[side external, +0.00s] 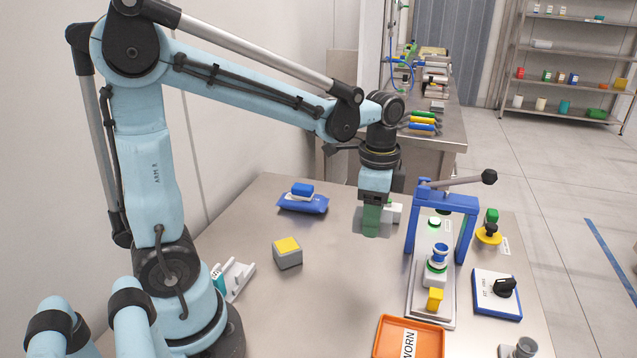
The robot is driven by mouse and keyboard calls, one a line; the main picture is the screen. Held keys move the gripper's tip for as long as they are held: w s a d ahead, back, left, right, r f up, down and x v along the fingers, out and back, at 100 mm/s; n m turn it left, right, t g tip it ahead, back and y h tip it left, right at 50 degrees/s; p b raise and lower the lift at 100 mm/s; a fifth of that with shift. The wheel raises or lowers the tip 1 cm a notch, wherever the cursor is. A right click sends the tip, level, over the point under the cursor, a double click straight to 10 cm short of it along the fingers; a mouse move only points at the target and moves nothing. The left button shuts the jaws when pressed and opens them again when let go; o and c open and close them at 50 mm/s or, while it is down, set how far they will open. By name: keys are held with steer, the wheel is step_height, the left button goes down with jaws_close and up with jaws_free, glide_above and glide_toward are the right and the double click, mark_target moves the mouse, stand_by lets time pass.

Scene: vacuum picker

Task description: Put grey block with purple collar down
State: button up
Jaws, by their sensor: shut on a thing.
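My gripper (371,222) is low over the middle of the steel table, pointing down, with green fingers. It is shut. A pale grey block (394,213) shows at the right of the fingers, partly hidden behind them. It seems to be what they hold. I see no purple collar on it; the fingers hide much of it. I cannot tell whether its underside touches the table.
A blue press frame (411,224) with a lever stands close to the right. A yellow-topped grey block (287,253), a blue pouch (303,206) and a white rack (238,280) lie leftward. An orange tray (388,345) is in front. The table between is clear.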

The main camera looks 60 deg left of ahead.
steer(key=shift+w+d+f, duration=0.1)
steer(key=shift+w+d, duration=0.15)
steer(key=shift+d, duration=0.35)
steer(key=shift+w+d, duration=0.25)
steer(key=shift+d, duration=0.35)
steer(key=shift+w+a+f, duration=0.15)
glide_above(361, 244)
step_height(361, 244, down, 7)
steer(key=shift+r, duration=0.2)
steer(key=shift+f, duration=2.05)
steer(key=o, duration=1.1)
steer(key=shift+f, duration=0.15)
